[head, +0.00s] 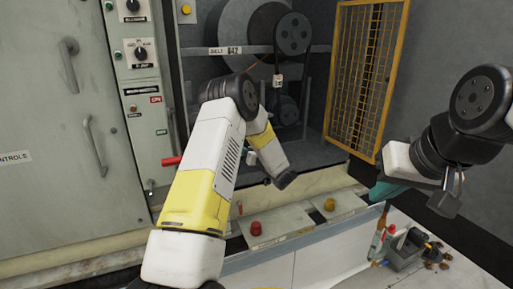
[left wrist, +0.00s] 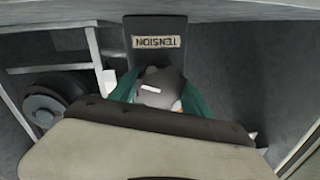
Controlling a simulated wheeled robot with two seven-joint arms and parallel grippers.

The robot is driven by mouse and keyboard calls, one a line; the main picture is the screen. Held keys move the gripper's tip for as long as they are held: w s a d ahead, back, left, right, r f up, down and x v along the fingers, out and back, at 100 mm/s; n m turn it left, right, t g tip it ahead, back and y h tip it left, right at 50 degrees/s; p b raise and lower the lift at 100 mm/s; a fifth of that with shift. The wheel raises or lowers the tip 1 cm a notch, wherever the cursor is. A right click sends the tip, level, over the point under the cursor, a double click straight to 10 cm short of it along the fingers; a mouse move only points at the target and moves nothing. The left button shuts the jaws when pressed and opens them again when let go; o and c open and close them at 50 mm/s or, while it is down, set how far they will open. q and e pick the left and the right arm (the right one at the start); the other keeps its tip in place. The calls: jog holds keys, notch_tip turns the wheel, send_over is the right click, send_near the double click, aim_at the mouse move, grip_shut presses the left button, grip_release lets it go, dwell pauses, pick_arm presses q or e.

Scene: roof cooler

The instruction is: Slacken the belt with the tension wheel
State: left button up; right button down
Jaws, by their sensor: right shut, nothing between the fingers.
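In the head view a dark belt (head: 277,62) runs down from the upper pulley (head: 293,33) towards the lower pulley (head: 287,110) inside the open housing. In the left wrist view a plate with an upside-down TENSION label (left wrist: 157,41) stands behind a teal curved part (left wrist: 196,104), possibly the tension wheel. A dark rounded part covers its middle. My left arm reaches down into the housing's front; its fingers cannot be made out, nor whether they touch the teal part. My right gripper (head: 446,203) is shut and empty at the right, above the bench and clear of the belt.
A yellow mesh guard (head: 365,75) stands open right of the housing. A red handle (head: 172,161) sticks out left of my left arm. Red (head: 255,228) and yellow (head: 330,204) knobs stand on the front ledge. A grey caddy (head: 405,250) with tools sits lower right.

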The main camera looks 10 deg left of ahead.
pick_arm(q)
jog(key=c, duration=0.6)
jog(key=shift+n, duration=0.3)
jog(key=n, duration=0.3)
jog(key=shift+n, duration=0.3)
jog(key=n+h, duration=0.1)
jog(key=n, duration=0.4)
jog(key=shift+g, duration=0.3)
jog(key=n+h, duration=0.1)
jog(key=n, duration=0.4)
jog(key=n+t, duration=0.1)
jog(key=n, duration=0.3)
jog(key=shift+d+n+h, duration=0.1)
jog(key=shift+n+h, duration=0.2)
jog(key=shift+h, duration=0.1)
